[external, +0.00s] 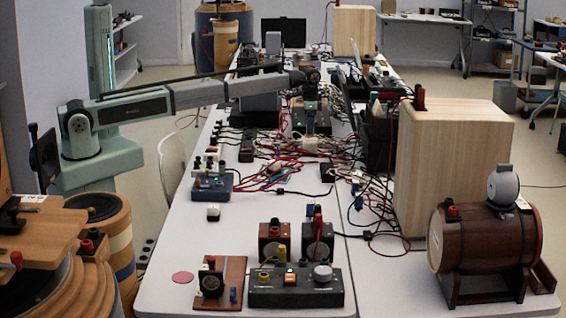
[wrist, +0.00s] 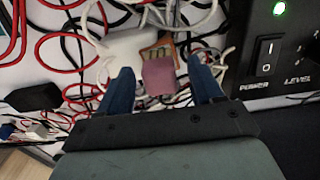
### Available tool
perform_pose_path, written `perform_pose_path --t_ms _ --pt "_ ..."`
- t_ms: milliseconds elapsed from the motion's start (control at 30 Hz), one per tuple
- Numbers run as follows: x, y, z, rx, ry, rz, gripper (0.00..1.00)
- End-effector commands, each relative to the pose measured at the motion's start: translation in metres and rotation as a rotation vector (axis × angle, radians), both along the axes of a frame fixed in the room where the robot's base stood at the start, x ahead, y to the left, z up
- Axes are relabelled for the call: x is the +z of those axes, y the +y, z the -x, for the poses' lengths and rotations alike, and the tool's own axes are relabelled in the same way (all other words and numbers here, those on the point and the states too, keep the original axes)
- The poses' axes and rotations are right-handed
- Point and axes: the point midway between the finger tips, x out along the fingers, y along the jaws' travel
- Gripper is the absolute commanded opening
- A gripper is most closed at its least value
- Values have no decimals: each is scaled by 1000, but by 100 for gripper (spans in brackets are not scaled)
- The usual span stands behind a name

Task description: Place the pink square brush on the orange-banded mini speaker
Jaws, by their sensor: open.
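My gripper (wrist: 160,70) is open, with its two blue fingers apart. A pink square block (wrist: 158,78), which looks like the brush, shows between the fingers in the wrist view; neither finger clearly touches it. An orange-edged piece (wrist: 150,52) lies just beyond it among cables; I cannot tell what it is. In the external view my gripper (external: 310,127) points down over the cable tangle far back on the table, and the pink block cannot be made out.
Red, white and black cables (external: 285,165) cover the mid-table. In the wrist view a black power unit (wrist: 272,62) is close on the right and a black block (wrist: 35,97) on the left. A tall wooden box (external: 450,160) and barrel (external: 490,240) stand right.

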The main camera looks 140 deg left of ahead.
Motion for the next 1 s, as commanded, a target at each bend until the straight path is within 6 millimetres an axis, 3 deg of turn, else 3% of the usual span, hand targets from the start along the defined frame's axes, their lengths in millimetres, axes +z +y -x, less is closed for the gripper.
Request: perform_pose_path --t_ms 400,600,1000 --pt "76 1 0 0 -1 -2 66" --pt "101 0 0 0 -1 -1 66" --pt "112 0 0 0 1 1 66"
